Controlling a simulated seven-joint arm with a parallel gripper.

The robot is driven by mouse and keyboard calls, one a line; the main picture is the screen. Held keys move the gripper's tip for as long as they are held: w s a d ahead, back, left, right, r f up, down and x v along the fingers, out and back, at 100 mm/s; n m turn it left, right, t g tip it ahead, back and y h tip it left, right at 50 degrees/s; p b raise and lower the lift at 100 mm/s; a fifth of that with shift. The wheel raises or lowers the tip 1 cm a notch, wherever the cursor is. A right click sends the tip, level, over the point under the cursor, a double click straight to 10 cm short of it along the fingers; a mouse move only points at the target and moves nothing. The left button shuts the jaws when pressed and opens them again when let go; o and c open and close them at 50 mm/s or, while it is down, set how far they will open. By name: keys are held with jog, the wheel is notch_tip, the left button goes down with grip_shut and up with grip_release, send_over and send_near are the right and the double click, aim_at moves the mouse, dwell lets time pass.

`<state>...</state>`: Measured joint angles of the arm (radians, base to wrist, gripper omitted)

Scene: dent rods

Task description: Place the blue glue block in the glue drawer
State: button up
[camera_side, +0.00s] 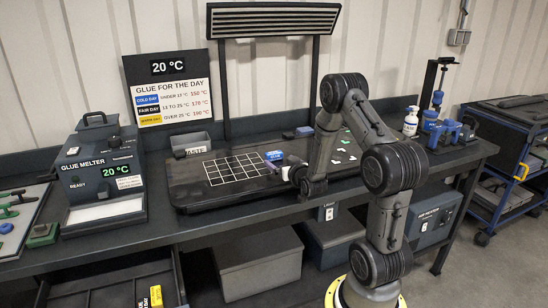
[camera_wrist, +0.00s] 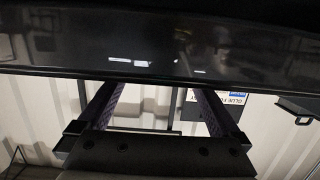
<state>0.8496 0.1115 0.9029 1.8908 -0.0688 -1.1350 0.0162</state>
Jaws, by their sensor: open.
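A small blue block with white lettering (camera_side: 274,155), which looks like the blue glue block, lies on the dark mat at the right edge of the white grid. My gripper (camera_side: 283,172) is low over the mat, just in front and to the right of that block. In the wrist view my gripper (camera_wrist: 158,110) has its two fingers spread wide with nothing held between them. The block is not clearly visible there. An open drawer (camera_side: 179,275), apparently the glue drawer, is below the bench at lower left, with a yellow labelled block (camera_side: 155,296) inside.
The glue melter (camera_side: 100,165) stands left of the mat and reads 20 °C. A grey bin (camera_side: 191,145) stands behind the mat. A sign (camera_side: 168,90) lists blue for a cold day. Blue tools and a white bottle (camera_side: 411,121) are at right. Small white pieces lie on the mat's right.

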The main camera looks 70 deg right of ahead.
aim_at(275, 156)
jog(key=shift+x, duration=2.7)
jog(key=shift+r, duration=0.15)
jog(key=shift+s, duration=0.1)
jog(key=c, duration=1.4)
